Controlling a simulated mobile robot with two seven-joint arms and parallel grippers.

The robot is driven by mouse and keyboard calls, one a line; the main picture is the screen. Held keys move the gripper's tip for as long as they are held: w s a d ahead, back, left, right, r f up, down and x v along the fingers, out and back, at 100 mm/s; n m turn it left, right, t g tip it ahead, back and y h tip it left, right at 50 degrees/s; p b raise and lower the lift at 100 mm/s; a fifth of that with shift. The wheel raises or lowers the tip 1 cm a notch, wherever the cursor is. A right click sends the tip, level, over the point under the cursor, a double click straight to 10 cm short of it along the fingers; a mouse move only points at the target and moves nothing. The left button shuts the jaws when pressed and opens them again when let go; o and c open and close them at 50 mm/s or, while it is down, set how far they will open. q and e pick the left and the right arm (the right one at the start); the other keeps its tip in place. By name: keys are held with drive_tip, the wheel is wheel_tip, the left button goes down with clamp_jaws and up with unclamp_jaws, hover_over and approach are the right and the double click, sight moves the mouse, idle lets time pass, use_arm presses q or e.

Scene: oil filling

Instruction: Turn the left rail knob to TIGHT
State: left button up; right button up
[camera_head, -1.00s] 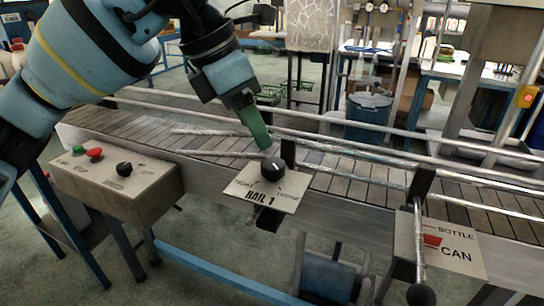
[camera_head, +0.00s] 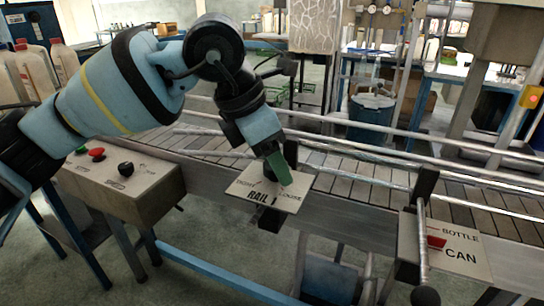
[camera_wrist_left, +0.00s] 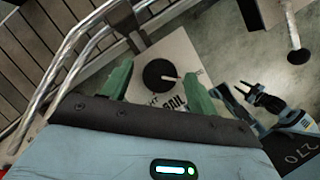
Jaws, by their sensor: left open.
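The left rail knob (camera_wrist_left: 159,74) is round and black with a white pointer line. It sits on the pale RAIL 1 plate (camera_head: 262,196), whose printed words are TIGHT on the left and LOOSE on the right in the head view. My left gripper (camera_head: 278,170) is over the plate and hides the knob there. In the left wrist view its green fingers (camera_wrist_left: 158,70) are open, one on each side of the knob, with gaps visible. The pointer line points right in that view. Contact cannot be told.
The slatted conveyor (camera_head: 345,182) and its metal guide rails run behind the plate. A control box (camera_head: 140,188) with red, green and black controls stands left. The BOTTLE/CAN plate (camera_head: 461,240) with its lever (camera_head: 423,240) stands right.

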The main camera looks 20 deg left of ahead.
use_arm(q)
drive_tip(key=c, duration=0.9)
drive_tip(key=shift+c, duration=0.4)
use_arm(e)
drive_tip(key=shift+w+a+r, duration=0.1)
drive_tip(key=shift+w+a, duration=0.05)
drive_tip(key=shift+w, duration=0.15)
